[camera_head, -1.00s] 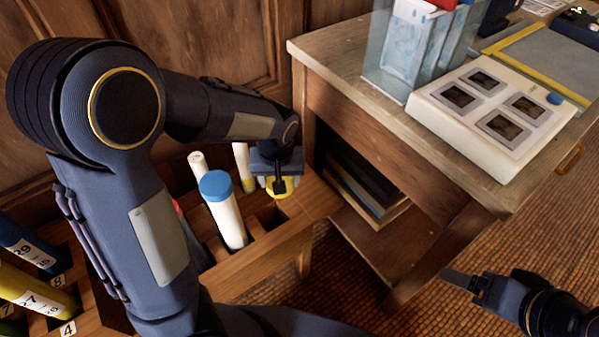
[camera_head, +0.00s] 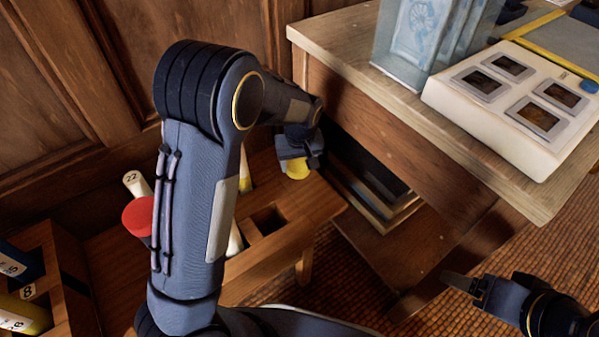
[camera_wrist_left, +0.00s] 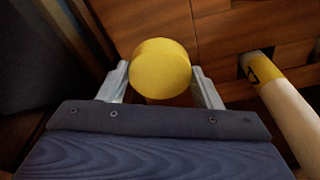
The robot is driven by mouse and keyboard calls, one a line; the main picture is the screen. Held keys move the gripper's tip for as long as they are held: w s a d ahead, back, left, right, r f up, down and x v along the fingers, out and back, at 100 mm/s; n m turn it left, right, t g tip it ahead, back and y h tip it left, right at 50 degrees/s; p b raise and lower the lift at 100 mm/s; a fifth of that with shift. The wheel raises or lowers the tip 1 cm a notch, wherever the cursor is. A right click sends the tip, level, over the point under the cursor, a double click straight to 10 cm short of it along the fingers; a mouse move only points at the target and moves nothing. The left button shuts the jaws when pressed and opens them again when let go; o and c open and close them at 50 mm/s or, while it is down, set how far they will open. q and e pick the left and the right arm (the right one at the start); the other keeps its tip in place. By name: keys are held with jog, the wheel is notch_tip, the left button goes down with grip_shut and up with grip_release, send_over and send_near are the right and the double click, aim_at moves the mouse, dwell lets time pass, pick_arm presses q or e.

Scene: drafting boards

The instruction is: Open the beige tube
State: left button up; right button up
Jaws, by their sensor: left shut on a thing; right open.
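My left gripper (camera_head: 296,152) is shut on a yellow round cap (camera_head: 298,169), over the right end of the wooden rack (camera_head: 325,203). In the left wrist view the cap (camera_wrist_left: 160,68) sits between the two fingertips. No tube body shows clearly below it. A cream tube with a yellow band (camera_wrist_left: 288,105) stands beside it in the left wrist view; in the head view only a strip of it (camera_head: 246,172) shows past my arm. I cannot tell which tube is the beige one. My right gripper (camera_head: 462,284) is open and empty at the lower right.
An empty square slot (camera_head: 268,219) shows in the rack. A red cap (camera_head: 138,216) and a white tube marked 22 (camera_head: 136,184) stand left of my arm. A wooden desk (camera_head: 345,38) with a white slide box (camera_head: 515,105) stands close on the right.

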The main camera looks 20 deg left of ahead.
aim_at(300, 164)
pick_arm(q)
jog(key=shift+w+f, duration=0.15)
jog(key=shift+f, duration=0.1)
jog(key=shift+w+f+b, duration=0.15)
jog(key=shift+f+b, duration=0.25)
jog(key=shift+f, duration=0.5)
jog(key=shift+w+f+b, duration=0.15)
jog(key=shift+f+b, duration=0.25)
jog(key=shift+f, duration=0.5)
jog(key=shift+f, duration=0.2)
jog(key=o, duration=1.1)
jog(key=shift+r, duration=0.1)
jog(key=r+p, duration=0.1)
jog(key=r, duration=0.3)
jog(key=s+r+p, duration=0.1)
jog(key=r+p, duration=0.1)
jog(key=r, duration=0.2)
jog(key=d+r+p, duration=0.1)
jog(key=r, duration=0.3)
jog(key=shift+s+r, duration=0.1)
jog(key=shift+s, duration=0.2)
